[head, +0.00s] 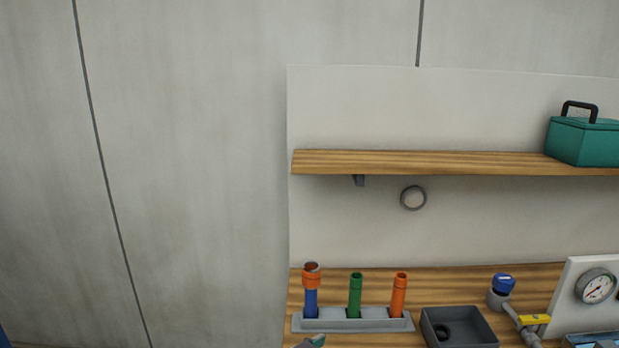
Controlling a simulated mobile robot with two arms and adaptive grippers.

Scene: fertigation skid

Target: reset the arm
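Neither of my grippers can be made out in the head view, so I cannot see what they hold or how they stand.
A grey rack (352,325) on the wooden bench (455,284) holds upright blue-orange (311,295), green (355,297) and orange (399,297) pieces. Right of it are a dark bin (460,320), a blue-capped valve (502,287) and a gauge (595,287). A teal box (583,142) sits on the shelf (420,163).

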